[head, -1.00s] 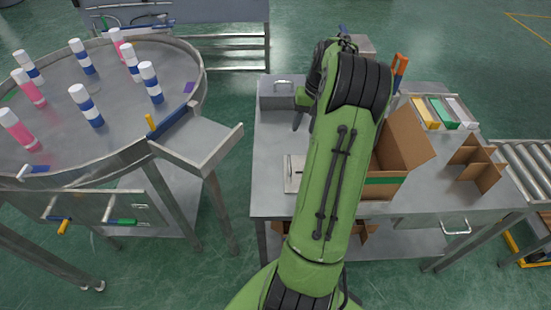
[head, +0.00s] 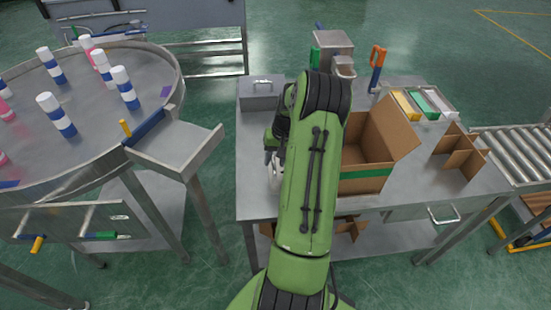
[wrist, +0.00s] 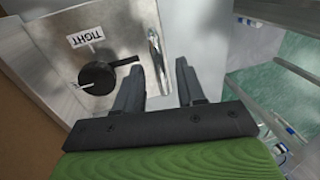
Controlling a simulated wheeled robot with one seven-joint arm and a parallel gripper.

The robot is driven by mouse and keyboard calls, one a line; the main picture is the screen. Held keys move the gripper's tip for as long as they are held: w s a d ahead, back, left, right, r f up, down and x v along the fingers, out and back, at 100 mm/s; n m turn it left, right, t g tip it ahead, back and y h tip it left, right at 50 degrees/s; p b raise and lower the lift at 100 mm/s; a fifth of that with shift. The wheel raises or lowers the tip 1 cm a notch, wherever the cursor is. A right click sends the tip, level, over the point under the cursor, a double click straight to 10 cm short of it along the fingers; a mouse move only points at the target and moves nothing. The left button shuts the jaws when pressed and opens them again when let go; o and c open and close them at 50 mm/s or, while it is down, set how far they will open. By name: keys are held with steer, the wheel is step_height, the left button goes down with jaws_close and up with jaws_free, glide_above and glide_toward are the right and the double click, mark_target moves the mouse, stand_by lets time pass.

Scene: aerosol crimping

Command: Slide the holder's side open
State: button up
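In the wrist view a flat metal plate (wrist: 125,22) carries a white "TIGHT" label (wrist: 86,36) and a black knob (wrist: 97,77). A slim upright metal handle (wrist: 156,52) stands near the plate's right edge; I take this fixture to be the holder. My gripper (wrist: 158,72) is open, with one finger on each side of the handle's line. The handle shows in the gap beyond the fingertips, and I cannot tell whether they touch it. In the head view the holder is mostly hidden behind my arm, and my gripper (head: 273,148) is low over the table's left part.
An open cardboard box (head: 368,150) stands right of my arm on the steel table (head: 250,195). A grey lidded box (head: 262,94) sits at the back left. Cardboard dividers (head: 460,150) lie at the right. A round table (head: 100,85) with spray cans stands to the left.

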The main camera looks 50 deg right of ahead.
jaws_close()
steer(key=w+a, duration=0.4)
steer(key=shift+w+r, duration=0.1)
steer(key=shift+w, duration=0.2)
steer(key=shift+d, duration=0.1)
jaws_free()
